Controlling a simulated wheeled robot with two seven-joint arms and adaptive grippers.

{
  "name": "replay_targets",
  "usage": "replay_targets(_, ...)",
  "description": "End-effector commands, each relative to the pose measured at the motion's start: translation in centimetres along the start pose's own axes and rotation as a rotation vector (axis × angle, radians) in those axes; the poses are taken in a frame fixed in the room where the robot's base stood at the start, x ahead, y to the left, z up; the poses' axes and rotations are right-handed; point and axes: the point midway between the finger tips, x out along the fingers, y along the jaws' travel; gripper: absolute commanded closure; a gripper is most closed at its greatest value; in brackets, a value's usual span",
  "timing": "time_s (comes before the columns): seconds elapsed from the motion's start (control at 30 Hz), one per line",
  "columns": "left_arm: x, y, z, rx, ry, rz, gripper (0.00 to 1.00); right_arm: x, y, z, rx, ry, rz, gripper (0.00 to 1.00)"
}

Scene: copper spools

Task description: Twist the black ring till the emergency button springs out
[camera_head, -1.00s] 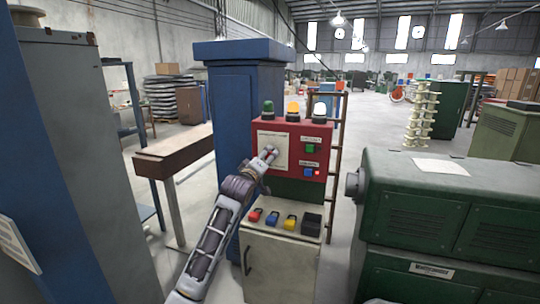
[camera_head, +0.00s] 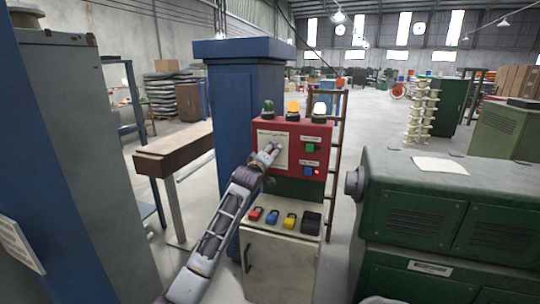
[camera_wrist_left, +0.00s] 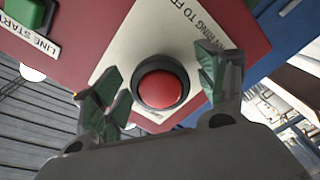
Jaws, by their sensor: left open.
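The emergency button is a round red cap (camera_wrist_left: 160,90) in a black ring (camera_wrist_left: 138,96), on a cream label plate (camera_wrist_left: 122,62) of the red control box (camera_head: 309,142). In the left wrist view my left gripper (camera_wrist_left: 163,84) is open, with one finger on each side of the ring. Gaps show between the fingers and the ring; I see no contact. In the head view my left gripper (camera_head: 270,150) is in front of the plate and hides the button. My right gripper is not in view.
Green (camera_head: 268,107), amber (camera_head: 293,107) and white (camera_head: 319,109) lamps stand on the box. Green and blue push buttons are at its right. A blue column (camera_head: 247,90) stands behind; a green machine (camera_head: 460,205) is at right.

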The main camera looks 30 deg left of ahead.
Motion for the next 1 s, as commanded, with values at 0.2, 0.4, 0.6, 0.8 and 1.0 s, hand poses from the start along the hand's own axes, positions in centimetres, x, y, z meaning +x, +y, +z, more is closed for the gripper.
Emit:
replay_targets(0.2,-0.01,0.0,0.01,0.0,0.0,0.0,0.35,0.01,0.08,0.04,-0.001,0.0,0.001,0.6)
replay_targets(0.4,-0.02,0.0,0.01,0.0,0.0,0.0,0.6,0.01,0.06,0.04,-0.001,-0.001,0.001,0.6)
replay_targets(0.6,-0.02,-0.03,0.02,0.001,0.0,-0.001,0.73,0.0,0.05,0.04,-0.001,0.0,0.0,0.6)
replay_targets(0.8,-0.02,-0.03,0.03,0.023,-0.001,-0.001,0.73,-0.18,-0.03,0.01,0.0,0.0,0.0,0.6)
replay_targets(1.0,-0.01,-0.03,0.02,0.089,-0.002,-0.002,0.73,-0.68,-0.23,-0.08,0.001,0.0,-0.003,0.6)
